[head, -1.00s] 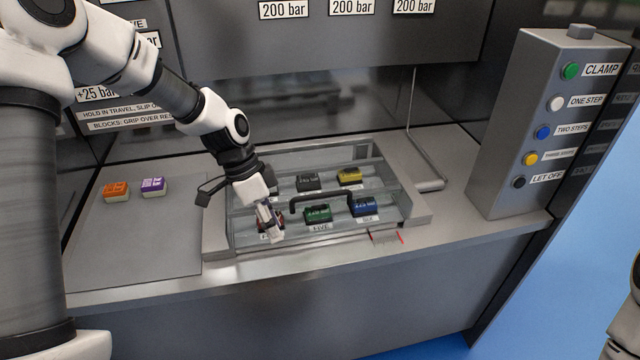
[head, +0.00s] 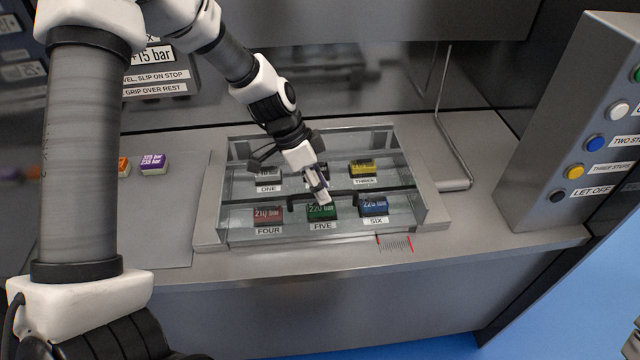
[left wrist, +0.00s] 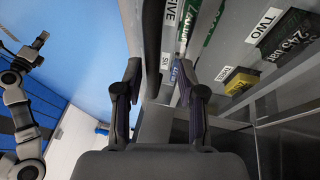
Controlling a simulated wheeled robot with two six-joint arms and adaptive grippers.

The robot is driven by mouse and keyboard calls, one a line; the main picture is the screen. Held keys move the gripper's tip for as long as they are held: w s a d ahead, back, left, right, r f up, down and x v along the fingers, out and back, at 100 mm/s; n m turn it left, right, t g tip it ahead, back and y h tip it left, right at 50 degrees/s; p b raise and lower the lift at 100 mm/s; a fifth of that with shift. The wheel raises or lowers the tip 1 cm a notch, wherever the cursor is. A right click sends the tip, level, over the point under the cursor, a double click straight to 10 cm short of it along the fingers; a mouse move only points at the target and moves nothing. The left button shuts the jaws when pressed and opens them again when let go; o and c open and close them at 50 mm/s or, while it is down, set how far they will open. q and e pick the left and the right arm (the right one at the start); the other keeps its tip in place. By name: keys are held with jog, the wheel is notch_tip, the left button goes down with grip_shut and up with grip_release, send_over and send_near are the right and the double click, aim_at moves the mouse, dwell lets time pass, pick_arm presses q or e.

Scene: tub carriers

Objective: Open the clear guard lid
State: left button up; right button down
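The clear guard lid (head: 400,178) lies down over the recessed tray of blocks in the head view. Its black handle (head: 350,193) runs across the middle. My left gripper (head: 321,196) is at the handle, pointing down at it. In the left wrist view the black handle (left wrist: 152,48) extends between the two spread fingers of my left gripper (left wrist: 156,90), with gaps beside it. My right arm shows at the left of the left wrist view; its gripper (left wrist: 40,42) is too small to read.
Under the lid are several labelled blocks, including red (head: 268,214), green (head: 322,211), blue (head: 373,206) and yellow (head: 362,168) ones. A purple block (head: 153,163) sits on the left plate. A button box (head: 570,140) stands at right. A bent rod (head: 442,120) rises behind the tray.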

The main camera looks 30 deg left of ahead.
pick_arm(q)
jog(key=shift+w, duration=0.15)
jog(key=shift+s+r, duration=0.45)
jog(key=shift+s, duration=0.3)
grip_shut()
jog(key=shift+w+a+f, duration=0.1)
jog(key=shift+w+f, duration=0.05)
pick_arm(e)
jog(key=shift+s+a+r, duration=0.1)
jog(key=shift+s+r, duration=0.1)
jog(key=shift+s, duration=0.15)
jog(key=shift+r, duration=0.1)
